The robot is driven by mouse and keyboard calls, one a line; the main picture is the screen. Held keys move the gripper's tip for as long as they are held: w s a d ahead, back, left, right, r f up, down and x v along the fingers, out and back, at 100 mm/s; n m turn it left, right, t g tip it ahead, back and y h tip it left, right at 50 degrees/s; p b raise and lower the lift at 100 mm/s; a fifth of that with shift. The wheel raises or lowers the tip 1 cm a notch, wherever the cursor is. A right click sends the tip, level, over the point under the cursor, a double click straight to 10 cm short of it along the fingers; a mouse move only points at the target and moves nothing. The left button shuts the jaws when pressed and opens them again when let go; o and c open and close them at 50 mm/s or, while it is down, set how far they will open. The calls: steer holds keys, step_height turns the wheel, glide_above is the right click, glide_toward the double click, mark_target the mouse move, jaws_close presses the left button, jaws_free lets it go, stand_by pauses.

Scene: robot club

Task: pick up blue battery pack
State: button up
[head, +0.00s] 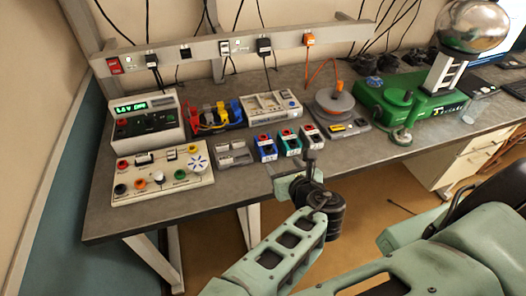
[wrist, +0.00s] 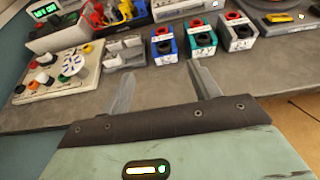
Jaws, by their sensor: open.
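The blue battery pack (head: 265,148) stands on the grey workbench, at the left of a row of three packs. It also shows in the wrist view (wrist: 164,48), with a red and a black round terminal on top. A green pack (head: 289,143) and a white-grey pack (head: 312,138) stand to its right. My gripper (wrist: 160,80) is open and empty at the bench's front edge. Its two fingers point toward the row, and the blue pack lies beyond them, roughly between them in the wrist view. They do not touch it.
A grey tray (head: 234,154) stands just left of the blue pack. A white board with knobs (head: 163,178) and a meter (head: 147,120) are further left. The bench front strip (wrist: 75,105) is clear.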

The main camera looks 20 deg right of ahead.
mark_target(267, 145)
steer(key=w+f+b, duration=0.2)
steer(key=b, duration=0.1)
steer(key=shift+w+d+b, duration=0.1)
steer(key=shift+w+b, duration=0.05)
steer(key=shift+b, duration=0.15)
steer(key=b+x, duration=0.2)
steer(key=b, duration=0.1)
steer(key=x, duration=0.2)
steer(key=b+x, duration=0.1)
steer(key=x, duration=0.3)
steer(key=shift+w+r+b, duration=0.3)
steer(key=shift+r+b, duration=0.05)
steer(key=shift+f+p+x, duration=0.15)
steer(key=shift+p+x, duration=0.4)
steer(key=shift+x, duration=0.95)
steer(key=shift+f+p+x, duration=0.2)
steer(key=shift+p+x, duration=0.3)
steer(key=shift+x, duration=1)
steer(key=shift+s+d, duration=0.15)
steer(key=c, duration=1)
